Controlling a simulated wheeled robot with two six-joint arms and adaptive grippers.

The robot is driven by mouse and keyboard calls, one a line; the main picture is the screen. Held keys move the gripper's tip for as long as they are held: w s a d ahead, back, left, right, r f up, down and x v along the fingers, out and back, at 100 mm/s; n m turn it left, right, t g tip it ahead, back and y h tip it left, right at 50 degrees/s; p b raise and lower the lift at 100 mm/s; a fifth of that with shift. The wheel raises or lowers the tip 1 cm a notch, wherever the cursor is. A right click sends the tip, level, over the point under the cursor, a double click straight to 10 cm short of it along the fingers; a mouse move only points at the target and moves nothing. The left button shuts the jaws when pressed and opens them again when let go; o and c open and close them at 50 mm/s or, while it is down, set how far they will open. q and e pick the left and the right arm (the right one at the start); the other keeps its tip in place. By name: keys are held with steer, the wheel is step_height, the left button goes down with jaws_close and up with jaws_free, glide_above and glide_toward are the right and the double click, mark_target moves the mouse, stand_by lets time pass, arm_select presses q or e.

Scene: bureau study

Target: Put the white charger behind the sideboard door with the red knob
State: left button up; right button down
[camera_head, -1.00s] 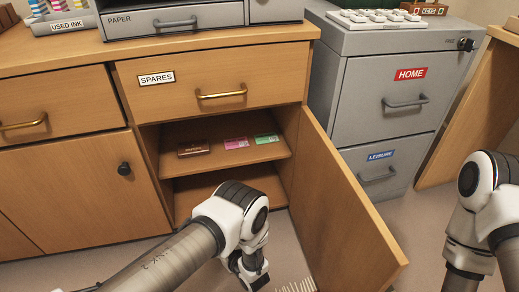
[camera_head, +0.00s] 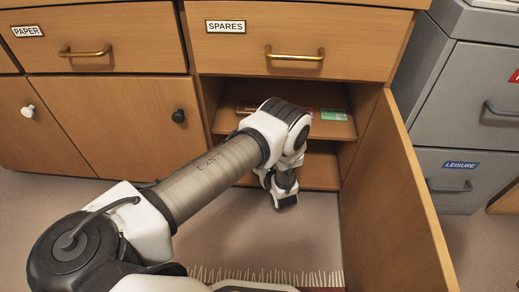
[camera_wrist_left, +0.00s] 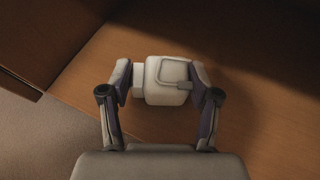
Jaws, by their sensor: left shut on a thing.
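The white charger (camera_wrist_left: 168,80) is between the fingers of my left gripper (camera_wrist_left: 165,88) in the left wrist view, shut on it. Behind it lies a brown wooden surface of the cabinet. In the head view my left gripper (camera_head: 284,196) is at the front of the lower compartment; its fingertips and the charger are hidden. The sideboard (camera_head: 105,110) has one door (camera_head: 392,200) swung wide open at the right. Its outer face is turned away, so its knob is hidden. My right gripper is out of view.
The open compartment has a shelf (camera_head: 344,127) bearing a green packet (camera_head: 334,114) and other items partly behind my arm. A grey filing cabinet (camera_head: 470,110) stands right of the open door. A fringed rug (camera_head: 300,278) lies on the floor in front.

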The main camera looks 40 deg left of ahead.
arm_select(q)
steer(key=w+a, duration=0.1)
steer(key=a+b, duration=0.1)
steer(key=w+a+b, duration=0.1)
steer(key=a, duration=0.1)
steer(key=shift+w+f, duration=0.2)
steer(key=shift+w, duration=0.15)
steer(key=shift+s+d+f+b, duration=0.1)
steer(key=shift+d+f+b, duration=0.1)
steer(key=shift+f+b, duration=0.6)
steer(key=shift+r, duration=0.3)
steer(key=shift+f, duration=0.15)
steer(key=o, duration=1.2)
